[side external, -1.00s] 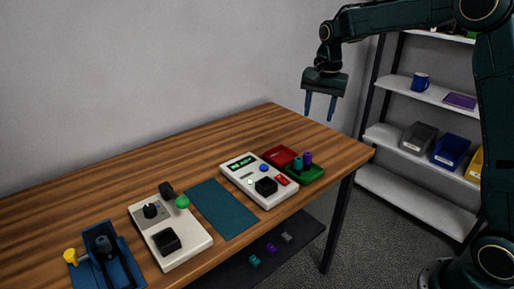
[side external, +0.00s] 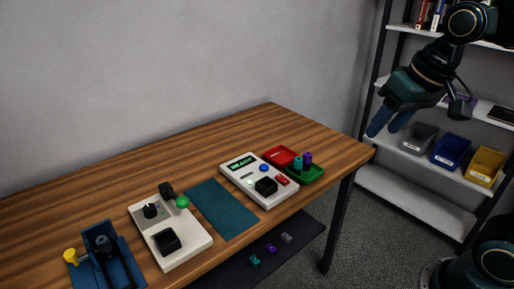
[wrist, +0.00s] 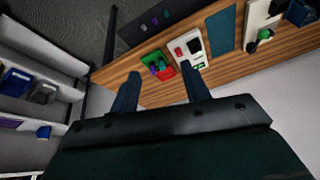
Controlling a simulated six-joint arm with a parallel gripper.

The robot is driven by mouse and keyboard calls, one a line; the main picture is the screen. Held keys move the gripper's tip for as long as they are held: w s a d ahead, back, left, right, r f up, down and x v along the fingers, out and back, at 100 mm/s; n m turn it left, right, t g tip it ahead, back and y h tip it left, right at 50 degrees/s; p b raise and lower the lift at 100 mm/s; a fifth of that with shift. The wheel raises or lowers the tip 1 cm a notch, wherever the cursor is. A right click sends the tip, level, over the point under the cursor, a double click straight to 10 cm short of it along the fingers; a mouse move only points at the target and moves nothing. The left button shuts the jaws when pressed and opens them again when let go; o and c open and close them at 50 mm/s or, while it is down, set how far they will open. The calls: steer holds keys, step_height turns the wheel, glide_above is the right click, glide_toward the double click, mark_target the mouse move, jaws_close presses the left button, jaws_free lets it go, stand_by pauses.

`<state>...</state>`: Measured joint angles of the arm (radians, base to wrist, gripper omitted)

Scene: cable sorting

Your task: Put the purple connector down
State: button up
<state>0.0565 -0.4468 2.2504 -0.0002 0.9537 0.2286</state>
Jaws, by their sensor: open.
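The purple connector (side external: 308,158) stands upright in the green tray (side external: 318,175) on the table, beside a teal connector (side external: 297,163). The green tray (wrist: 144,58) also shows in the wrist view, beyond my fingers, with both connectors small in it. My gripper (side external: 379,130) is open and empty. It is in the air to the right of the table's right end, in front of the shelf and well apart from the purple connector. Its two fingers (wrist: 160,76) are spread in the wrist view with nothing between them.
A red tray (side external: 278,154) and a white device with a display (side external: 238,164) stand beside the green tray. A teal mat (side external: 222,208), another white device (side external: 184,247) and a blue fixture (side external: 112,265) are further left. A shelf with grey, blue (side external: 452,150) and yellow bins stands at right.

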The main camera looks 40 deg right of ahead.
steer(key=s+a+f+n+t, duration=0.1)
steer(key=s+f+n, duration=0.2)
steer(key=s, duration=0.4)
steer(key=shift+s+a, duration=0.2)
steer(key=shift+s, duration=0.1)
stand_by(1.0)
